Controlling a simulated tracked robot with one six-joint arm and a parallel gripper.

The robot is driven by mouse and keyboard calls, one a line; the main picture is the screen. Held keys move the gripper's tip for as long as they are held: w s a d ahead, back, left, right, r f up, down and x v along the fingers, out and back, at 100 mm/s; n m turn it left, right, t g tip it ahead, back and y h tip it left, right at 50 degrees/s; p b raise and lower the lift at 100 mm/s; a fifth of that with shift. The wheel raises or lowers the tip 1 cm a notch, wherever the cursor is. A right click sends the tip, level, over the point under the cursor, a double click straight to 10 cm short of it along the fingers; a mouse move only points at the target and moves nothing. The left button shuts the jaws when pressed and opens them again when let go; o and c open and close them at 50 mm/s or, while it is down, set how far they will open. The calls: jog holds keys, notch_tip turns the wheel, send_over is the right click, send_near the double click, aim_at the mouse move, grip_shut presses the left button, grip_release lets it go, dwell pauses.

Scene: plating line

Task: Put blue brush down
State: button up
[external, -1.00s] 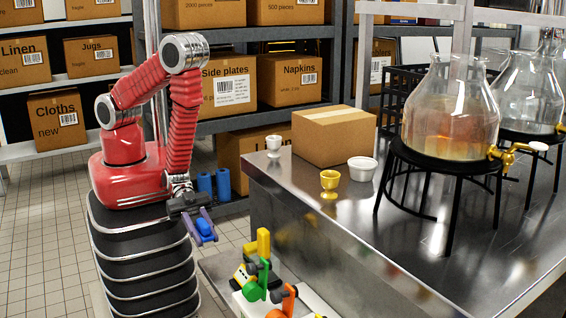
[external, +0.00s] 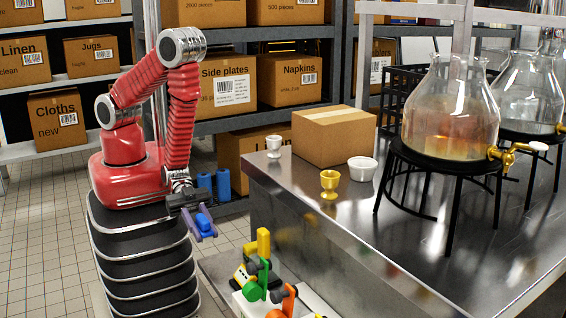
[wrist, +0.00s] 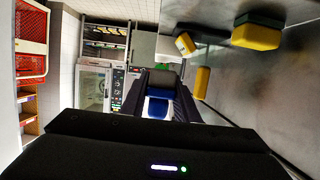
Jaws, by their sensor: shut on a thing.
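My gripper (external: 205,228) is shut on the blue brush (external: 203,220) and holds it in the air beside the left end of the steel counter. In the wrist view the blue brush (wrist: 158,106) shows between the two fingers, with a grey part (wrist: 162,80) at its far end. Most of the brush is hidden by the fingers in the external view.
Below and right of my gripper, yellow, green and orange items (external: 263,275) stand on a low white surface.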

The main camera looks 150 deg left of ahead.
jog(key=w+a+r+n+y, duration=0.2)
jog(key=w+a+r, duration=0.2)
jog(key=a+r, duration=0.3)
jog(key=w+a+r+n+y, duration=0.1)
jog(key=w+a+r+y, duration=0.1)
jog(key=w+a+r, duration=0.5)
jog(key=a+r+n+g+y, duration=0.4)
jog(key=a+r+n+y, duration=0.2)
jog(key=a+r, duration=0.6)
jog(key=shift+s+a, duration=0.4)
jog(key=shift+a, duration=0.1)
jog(key=shift+f, duration=3.05)
jog(key=shift+f, duration=0.1)
